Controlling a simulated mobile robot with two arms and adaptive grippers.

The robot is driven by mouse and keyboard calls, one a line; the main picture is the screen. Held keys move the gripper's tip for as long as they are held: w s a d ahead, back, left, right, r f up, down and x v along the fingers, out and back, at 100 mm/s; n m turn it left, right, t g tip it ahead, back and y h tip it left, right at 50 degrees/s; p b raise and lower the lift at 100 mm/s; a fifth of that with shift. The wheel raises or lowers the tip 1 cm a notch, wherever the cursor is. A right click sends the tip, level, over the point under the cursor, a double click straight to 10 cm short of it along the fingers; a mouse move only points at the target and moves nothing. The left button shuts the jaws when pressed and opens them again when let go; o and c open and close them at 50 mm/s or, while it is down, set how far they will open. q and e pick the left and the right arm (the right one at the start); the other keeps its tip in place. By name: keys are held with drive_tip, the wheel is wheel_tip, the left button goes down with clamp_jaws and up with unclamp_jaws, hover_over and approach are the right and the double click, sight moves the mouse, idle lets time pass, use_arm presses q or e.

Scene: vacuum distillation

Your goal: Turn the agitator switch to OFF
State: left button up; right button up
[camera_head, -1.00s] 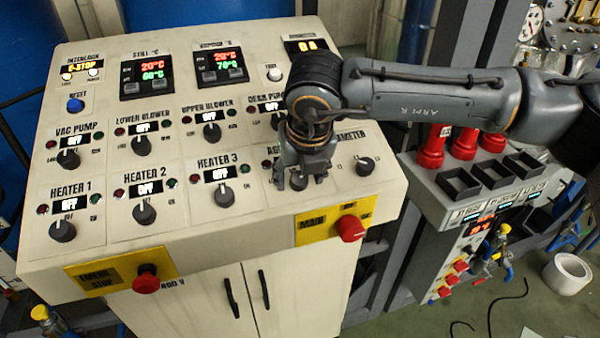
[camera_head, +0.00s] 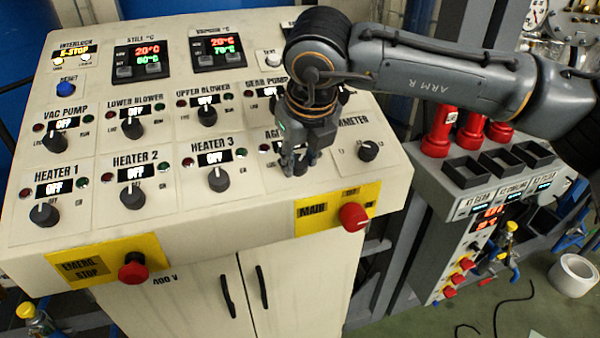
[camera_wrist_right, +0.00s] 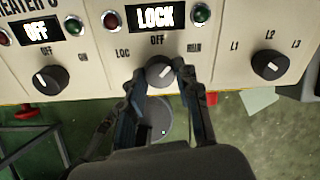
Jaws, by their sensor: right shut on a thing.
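The agitator switch is a dark round knob with a pale mark (camera_wrist_right: 160,72) on the sloped panel. In the wrist view its labels read LOC, OFF and a partly legible right-hand word. The display above it (camera_wrist_right: 156,17) reads LOCK. My right gripper (camera_wrist_right: 160,82) is shut on this knob, one finger on each side. In the head view the right gripper (camera_head: 297,165) covers most of the knob and part of the AG... label. Which label the mark points to is hard to tell. My left gripper is not in view.
The Heater 3 knob (camera_head: 218,179) is to the left and the ammeter knob (camera_head: 368,150) to the right. Below are the red main switch (camera_head: 353,217) and the emergency stop button (camera_head: 133,267). A side console with red cylinders (camera_head: 437,132) stands at the right.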

drive_tip(key=n+b, duration=0.3)
drive_tip(key=shift+f+n, duration=0.25)
drive_tip(key=shift+n, duration=0.15)
drive_tip(key=shift+r+n+b, duration=0.1)
drive_tip(key=shift+n+b, duration=0.65)
drive_tip(key=shift+n, duration=0.45)
drive_tip(key=shift+r+n+b, duration=0.1)
drive_tip(key=shift+n+b, duration=0.25)
drive_tip(key=shift+n, duration=0.75)
drive_tip(key=o, duration=1.1)
drive_tip(key=shift+o, duration=0.2)
drive_tip(key=shift+r, duration=0.1)
drive_tip(key=v, duration=1.1)
drive_tip(key=shift+s+d+r, duration=0.25)
drive_tip(key=shift+r, duration=0.05)
